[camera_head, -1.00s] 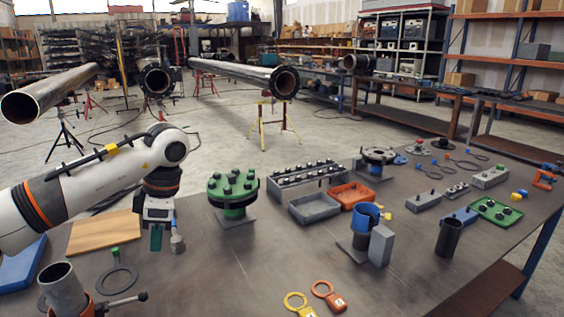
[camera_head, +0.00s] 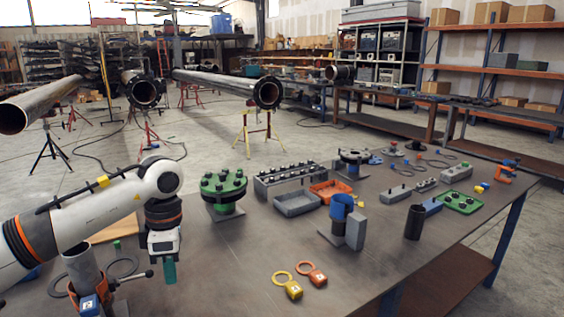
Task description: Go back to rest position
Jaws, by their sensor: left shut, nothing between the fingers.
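My left gripper (camera_head: 169,270) hangs from the white arm at the left of the head view. It points down above the table (camera_head: 236,268), its green fingertips together with nothing between them. A grey pipe piece in an orange clamp (camera_head: 85,272) stands just left of it. The green flange with studs (camera_head: 223,187) stands to its right, apart from it. My right gripper is not in view.
Yellow and orange ring tags (camera_head: 290,285) lie near the front edge. A blue-collared pipe fitting (camera_head: 341,208), a black cup (camera_head: 415,222), a grey tray (camera_head: 297,202) and an orange tray (camera_head: 330,191) stand further right. The table between gripper and ring tags is bare.

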